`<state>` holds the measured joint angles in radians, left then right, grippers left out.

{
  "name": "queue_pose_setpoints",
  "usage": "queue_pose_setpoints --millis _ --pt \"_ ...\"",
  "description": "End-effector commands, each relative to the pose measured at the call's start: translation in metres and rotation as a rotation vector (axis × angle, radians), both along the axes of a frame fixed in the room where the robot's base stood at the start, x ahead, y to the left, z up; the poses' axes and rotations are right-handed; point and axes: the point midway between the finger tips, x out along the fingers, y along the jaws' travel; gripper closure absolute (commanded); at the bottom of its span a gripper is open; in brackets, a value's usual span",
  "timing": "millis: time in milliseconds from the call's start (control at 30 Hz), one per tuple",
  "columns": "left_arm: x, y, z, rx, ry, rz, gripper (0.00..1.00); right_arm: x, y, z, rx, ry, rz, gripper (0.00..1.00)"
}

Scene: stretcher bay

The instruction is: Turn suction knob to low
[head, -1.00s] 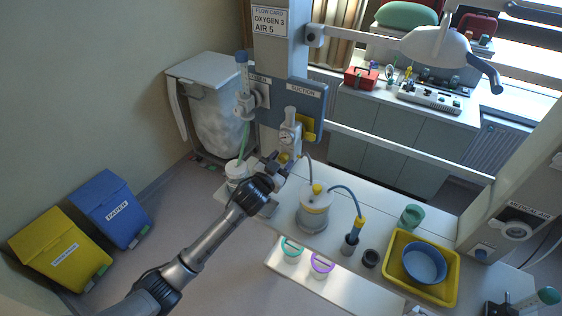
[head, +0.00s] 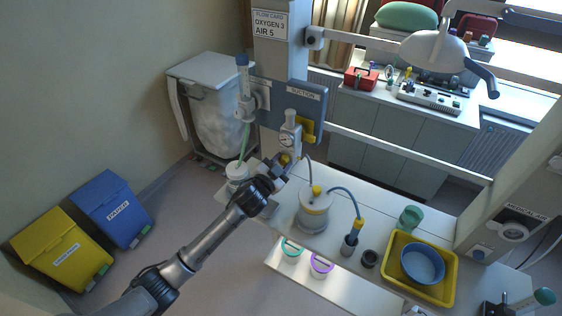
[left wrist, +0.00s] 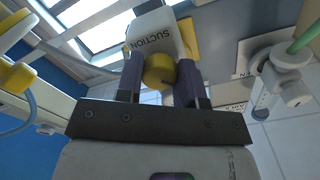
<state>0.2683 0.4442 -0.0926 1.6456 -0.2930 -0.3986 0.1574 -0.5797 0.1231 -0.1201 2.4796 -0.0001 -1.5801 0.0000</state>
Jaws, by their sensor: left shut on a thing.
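The suction regulator (head: 289,137) is a pale unit with a round gauge, mounted on the blue wall panel under a SUCTION label. Its yellow knob (head: 284,159) sits at its lower end, partly hidden by my gripper in the head view. My left gripper (head: 281,166) reaches it from below left. In the left wrist view the yellow knob (left wrist: 160,71) lies between my two dark fingers, and my left gripper (left wrist: 162,82) is shut on it. The knob's setting cannot be read. My right gripper is not clearly in view.
A suction jar (head: 314,208) with a yellow cap and hose stands on the white counter close to my gripper. A flowmeter (head: 246,104) with a green tube hangs to the left. A yellow tray (head: 447,292) holding a blue bowl (head: 423,264) is further right.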

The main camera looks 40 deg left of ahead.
Motion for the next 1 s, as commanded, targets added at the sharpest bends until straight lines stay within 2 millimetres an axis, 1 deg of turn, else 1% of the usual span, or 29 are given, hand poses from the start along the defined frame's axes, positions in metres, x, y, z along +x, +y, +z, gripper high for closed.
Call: queue_pose_setpoints --millis 100,500,700,1000 --pt "0.0 0.0 0.002 0.113 0.018 -0.001 0.89 0.0 0.0 0.006 -0.002 0.0 0.002 0.57" --pt "0.0 0.001 0.002 0.462 0.07 -0.001 0.89 0.0 0.0 0.016 0.0 0.0 0.0 0.57" --pt "0.0 0.001 0.002 0.591 0.09 -0.001 0.89 0.0 0.001 0.02 0.003 -0.001 -0.002 0.57" --pt "0.0 0.001 0.002 0.703 0.106 0.0 0.89 0.0 0.002 0.022 0.007 0.0 -0.005 0.57"
